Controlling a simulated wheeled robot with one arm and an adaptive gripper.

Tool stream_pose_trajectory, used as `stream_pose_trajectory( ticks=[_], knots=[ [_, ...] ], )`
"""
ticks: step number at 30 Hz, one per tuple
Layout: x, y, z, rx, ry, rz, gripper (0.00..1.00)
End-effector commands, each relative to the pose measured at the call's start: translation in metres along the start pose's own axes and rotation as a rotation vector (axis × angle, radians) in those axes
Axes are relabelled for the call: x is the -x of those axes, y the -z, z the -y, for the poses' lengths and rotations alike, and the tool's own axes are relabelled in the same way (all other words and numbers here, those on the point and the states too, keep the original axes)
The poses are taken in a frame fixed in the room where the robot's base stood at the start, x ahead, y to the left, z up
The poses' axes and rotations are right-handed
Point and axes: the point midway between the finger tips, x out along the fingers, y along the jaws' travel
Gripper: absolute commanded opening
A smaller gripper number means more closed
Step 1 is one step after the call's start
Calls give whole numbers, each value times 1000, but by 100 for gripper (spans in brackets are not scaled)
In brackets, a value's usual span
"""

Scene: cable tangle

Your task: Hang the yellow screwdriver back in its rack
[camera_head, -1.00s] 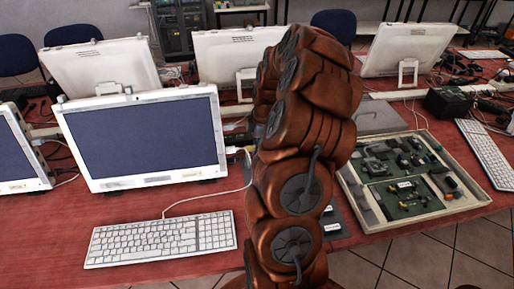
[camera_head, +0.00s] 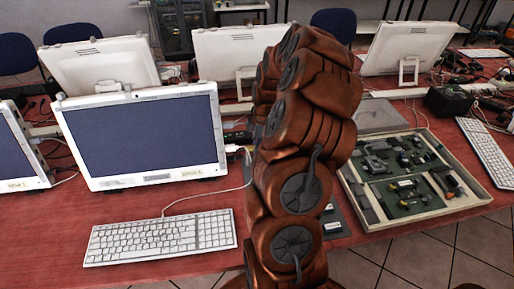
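I cannot make out the yellow screwdriver or its rack in the head view. My own copper-coloured arm fills the middle of the view and hides part of the table behind it. My gripper is not in view, so neither its fingers nor anything in them can be seen.
A white keyboard (camera_head: 160,238) lies in front of a white monitor (camera_head: 145,138) on the red table (camera_head: 40,243). A shallow tray (camera_head: 483,196) of electronic parts sits right of my arm. More monitors, cables and a black box (camera_head: 449,102) stand behind. A cable runs from the monitor to the keyboard.

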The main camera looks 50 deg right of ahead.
Motion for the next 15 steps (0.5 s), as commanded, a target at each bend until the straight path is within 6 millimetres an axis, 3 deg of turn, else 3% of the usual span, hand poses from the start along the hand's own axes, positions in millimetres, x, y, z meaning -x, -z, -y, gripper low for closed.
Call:
stream_pose_trajectory(
  ticks=[5, 15],
  knots=[
    [0, 0, 0, 0, 0, 0, 44],
    [2, 0, 0, 0, -1, 0, 44]
  ],
)
